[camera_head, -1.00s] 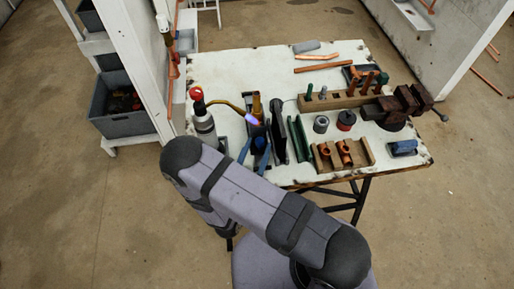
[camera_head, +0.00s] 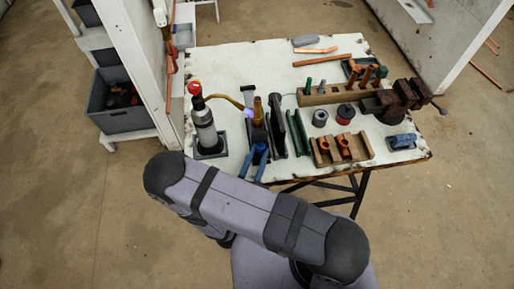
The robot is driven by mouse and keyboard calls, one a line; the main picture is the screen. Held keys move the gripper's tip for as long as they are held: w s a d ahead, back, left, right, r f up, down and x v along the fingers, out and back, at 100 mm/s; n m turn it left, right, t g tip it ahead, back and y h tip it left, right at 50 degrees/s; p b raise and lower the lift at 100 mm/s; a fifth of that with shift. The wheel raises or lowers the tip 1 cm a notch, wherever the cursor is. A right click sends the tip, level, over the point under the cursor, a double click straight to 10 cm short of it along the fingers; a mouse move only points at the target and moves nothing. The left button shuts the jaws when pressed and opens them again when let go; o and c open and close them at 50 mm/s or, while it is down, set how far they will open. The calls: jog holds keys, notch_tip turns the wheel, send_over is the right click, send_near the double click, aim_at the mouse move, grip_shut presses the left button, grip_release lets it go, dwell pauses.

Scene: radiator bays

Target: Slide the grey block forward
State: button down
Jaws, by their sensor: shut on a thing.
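A grey, rounded block (camera_head: 305,41) lies at the far edge of the white worktable (camera_head: 235,75), right of its middle. It lies just behind a bent copper piece (camera_head: 316,50). My arm crosses the lower part of the picture, in front of the table's near edge. My gripper is not in view; the arm's own links seem to hide it. I cannot see what it holds, and nothing of mine shows near the grey block.
A torch bottle (camera_head: 203,125) with a red knob stands at the table's left. Pliers, green tools and a wooden rack (camera_head: 340,150) with copper fittings line the near side. A dark vice (camera_head: 405,95) is at the right. The far left tabletop is clear.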

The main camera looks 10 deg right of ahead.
jog(key=shift+s+f, duration=0.1)
jog(key=shift+f, duration=0.05)
jog(key=c, duration=1.7)
grip_release()
jog(key=shift+o, duration=1.1)
jog(key=shift+s, duration=0.2)
jog(key=shift+w, duration=0.1)
jog(key=shift+b+v, duration=0.9)
jog(key=shift+v, duration=1.5)
jog(key=shift+b+v, duration=0.35)
jog(key=shift+v, duration=0.95)
